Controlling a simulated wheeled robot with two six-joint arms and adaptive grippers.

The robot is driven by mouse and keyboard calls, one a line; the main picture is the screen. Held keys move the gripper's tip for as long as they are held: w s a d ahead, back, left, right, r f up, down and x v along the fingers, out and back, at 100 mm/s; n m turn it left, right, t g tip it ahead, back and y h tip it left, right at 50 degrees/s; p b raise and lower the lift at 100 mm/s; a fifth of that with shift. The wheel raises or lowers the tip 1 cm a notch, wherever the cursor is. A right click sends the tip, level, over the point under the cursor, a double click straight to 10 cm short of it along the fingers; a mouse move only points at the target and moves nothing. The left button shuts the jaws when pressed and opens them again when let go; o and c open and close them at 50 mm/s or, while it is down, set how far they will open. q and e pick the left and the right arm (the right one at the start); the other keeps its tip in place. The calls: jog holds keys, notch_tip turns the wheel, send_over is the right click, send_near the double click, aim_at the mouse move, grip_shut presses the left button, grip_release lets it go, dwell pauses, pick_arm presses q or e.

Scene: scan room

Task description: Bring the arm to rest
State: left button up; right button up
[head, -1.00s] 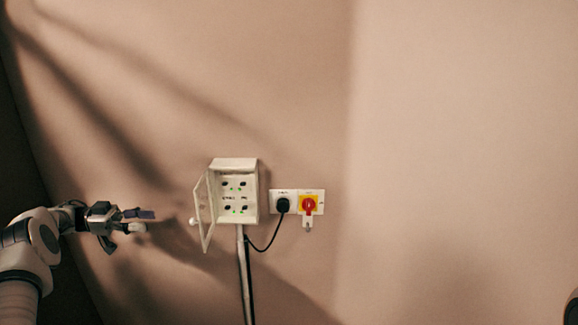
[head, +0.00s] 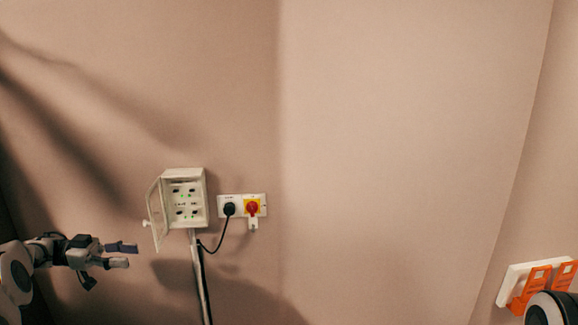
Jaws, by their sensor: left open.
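My left gripper (head: 133,255) reaches in from the left edge at the lower left. Its two fingers are apart and nothing is between them. It is to the left of and below the white switch box (head: 198,211), with a gap in the picture between the fingertips and the box. The box's clear door (head: 157,213) stands open to the left. My right gripper is not in view; only a rounded part of my right arm shows at the lower right corner.
A wall plate with a black plug (head: 229,209) and a red rotary switch (head: 252,208) is right of the box. A cable and a pale conduit (head: 201,284) run down. A white panel with orange parts (head: 539,281) is at the lower right. The wall between is bare.

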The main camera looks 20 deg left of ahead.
pick_arm(q)
jog(key=w+d+f+n+t+h+b, duration=0.1)
jog(key=w+d+f+n, duration=0.2)
jog(key=d, duration=0.6)
jog(key=w+d+f+n+t+b, duration=0.15)
jog(key=d+f, duration=0.35)
jog(key=d, duration=0.5)
jog(key=w+d+f+n+t+h+b, duration=0.1)
jog(key=w+d+f+n+t, duration=0.2)
jog(key=d, duration=0.6)
jog(key=s+d+f+n+t+y, duration=0.2)
jog(key=d+f+n+y, duration=0.6)
jog(key=f, duration=0.5)
jog(key=s+f+g+y, duration=0.3)
jog(key=s+f, duration=0.3)
jog(key=s, duration=0.3)
jog(key=s+f+g+y, duration=0.3)
jog(key=s+f+y, duration=0.1)
jog(key=s+f, duration=0.4)
jog(key=s+a+g+y, duration=0.2)
jog(key=s+a+g, duration=0.1)
jog(key=s, duration=0.6)
jog(key=s+a+g+y, duration=0.2)
jog(key=s+a+g, duration=0.1)
jog(key=s, duration=0.6)
jog(key=shift+s+a+m+g+b, duration=0.3)
jog(key=shift+a+m+g+b, duration=0.05)
